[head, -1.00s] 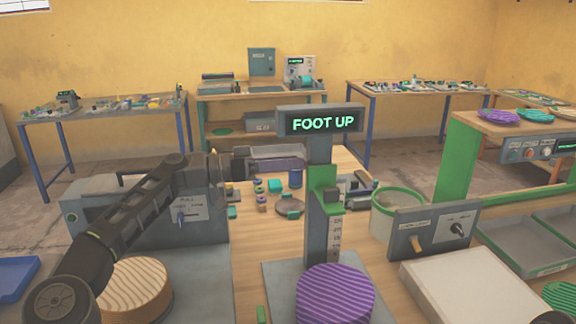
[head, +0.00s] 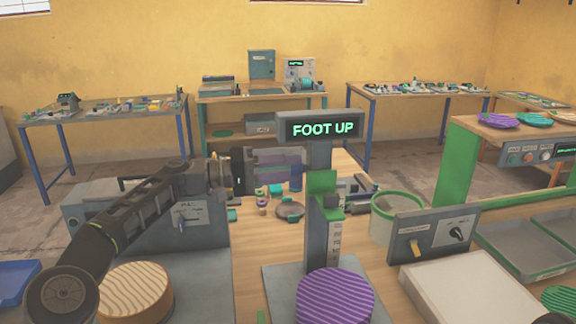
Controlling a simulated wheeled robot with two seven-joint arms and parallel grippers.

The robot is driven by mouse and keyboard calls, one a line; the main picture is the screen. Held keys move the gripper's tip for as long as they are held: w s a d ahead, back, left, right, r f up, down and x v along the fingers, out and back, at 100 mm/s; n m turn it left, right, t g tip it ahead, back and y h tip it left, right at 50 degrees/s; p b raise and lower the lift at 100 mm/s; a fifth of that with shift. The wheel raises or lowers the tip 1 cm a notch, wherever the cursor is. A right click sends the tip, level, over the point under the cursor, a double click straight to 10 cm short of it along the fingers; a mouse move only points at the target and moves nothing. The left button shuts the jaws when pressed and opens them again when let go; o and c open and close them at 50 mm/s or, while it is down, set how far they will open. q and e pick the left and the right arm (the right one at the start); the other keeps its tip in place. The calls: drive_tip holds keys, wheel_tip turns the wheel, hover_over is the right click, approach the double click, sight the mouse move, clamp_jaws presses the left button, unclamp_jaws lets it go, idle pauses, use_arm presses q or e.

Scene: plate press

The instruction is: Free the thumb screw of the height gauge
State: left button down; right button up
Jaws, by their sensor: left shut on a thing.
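The height gauge (head: 318,225) is a grey post with a scale and a sign reading "FOOT UP" (head: 322,129). A green slider (head: 321,183) with a dark block sits on the post. A purple ribbed plate (head: 335,296) lies at its foot. My left gripper (head: 300,169) reaches in from the left, with its jaws pointing right at the post, level with the top of the slider. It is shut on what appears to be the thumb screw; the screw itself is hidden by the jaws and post. My right gripper is not in view.
A grey box with a lever (head: 182,222) and a tan ribbed disc (head: 136,290) stand at the left. Right of the gauge are a green-rimmed bin (head: 398,214) and a lever panel (head: 432,234). Small parts clutter the bench behind the jaws.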

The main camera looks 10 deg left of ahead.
use_arm(q)
drive_tip(key=n+p, duration=0.6)
drive_tip(key=n, duration=0.4)
drive_tip(key=n+p, duration=0.6)
drive_tip(key=n, duration=0.5)
drive_tip(key=shift+s+f, duration=0.15)
drive_tip(key=shift+f, duration=0.05)
drive_tip(key=shift+n, duration=0.4)
drive_tip(key=c, duration=1)
unclamp_jaws()
drive_tip(key=shift+o, duration=0.2)
